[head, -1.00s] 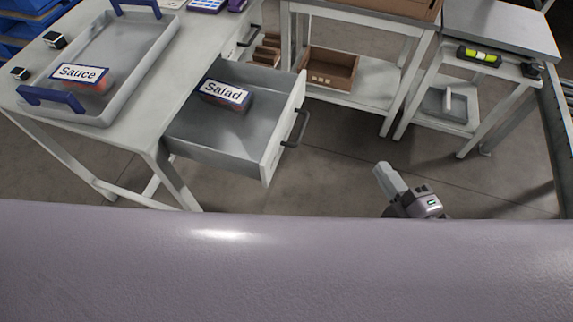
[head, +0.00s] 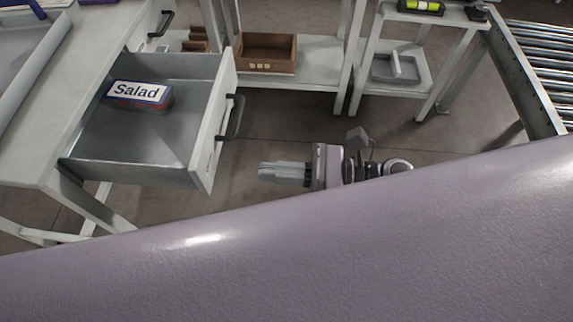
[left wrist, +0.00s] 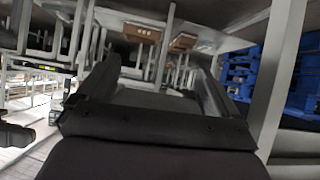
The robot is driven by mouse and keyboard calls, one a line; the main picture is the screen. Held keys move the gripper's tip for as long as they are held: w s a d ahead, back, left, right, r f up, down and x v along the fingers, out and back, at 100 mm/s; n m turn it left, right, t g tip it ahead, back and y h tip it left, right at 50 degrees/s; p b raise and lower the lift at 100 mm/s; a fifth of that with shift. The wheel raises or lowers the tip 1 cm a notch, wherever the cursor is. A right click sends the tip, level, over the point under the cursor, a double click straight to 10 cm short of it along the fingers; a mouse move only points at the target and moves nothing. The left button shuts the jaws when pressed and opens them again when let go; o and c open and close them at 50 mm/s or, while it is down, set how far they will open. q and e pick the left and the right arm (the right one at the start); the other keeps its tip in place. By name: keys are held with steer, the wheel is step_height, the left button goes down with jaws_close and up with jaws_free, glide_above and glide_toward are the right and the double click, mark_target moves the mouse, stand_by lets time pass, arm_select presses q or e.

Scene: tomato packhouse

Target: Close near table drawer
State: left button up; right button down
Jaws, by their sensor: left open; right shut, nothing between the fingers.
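The near table drawer (head: 130,138) is pulled well out from the grey table (head: 75,95) in the head view. Its white front (head: 213,125) faces right and carries a dark bar handle (head: 236,117). A box labelled Salad (head: 139,95) lies inside the drawer. My right gripper (head: 264,174) is shut and empty. In the picture it is right of and below the handle, pointing left, apart from the drawer front. My left gripper (left wrist: 158,75) is open and empty in the left wrist view; it does not show in the head view.
A second drawer handle (head: 161,24) shows farther back on the table. A shelf with a brown box (head: 265,53) and a side stand (head: 400,75) are behind. A roller conveyor (head: 548,60) is at right. Blue crates (left wrist: 240,75) show in the left wrist view.

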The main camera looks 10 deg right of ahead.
mark_target(200, 167)
steer(key=x, duration=0.8)
steer(key=shift+p, duration=0.4)
arm_select(q)
steer(key=shift+s+a+f+n, duration=0.3)
steer(key=shift+s+a+f, duration=0.15)
steer(key=shift+a+f, duration=0.1)
arm_select(e)
steer(key=shift+x, duration=0.8)
arm_select(q)
steer(key=shift+w+r, duration=0.1)
steer(key=shift+a, duration=0.1)
arm_select(e)
steer(key=shift+w+a, duration=0.1)
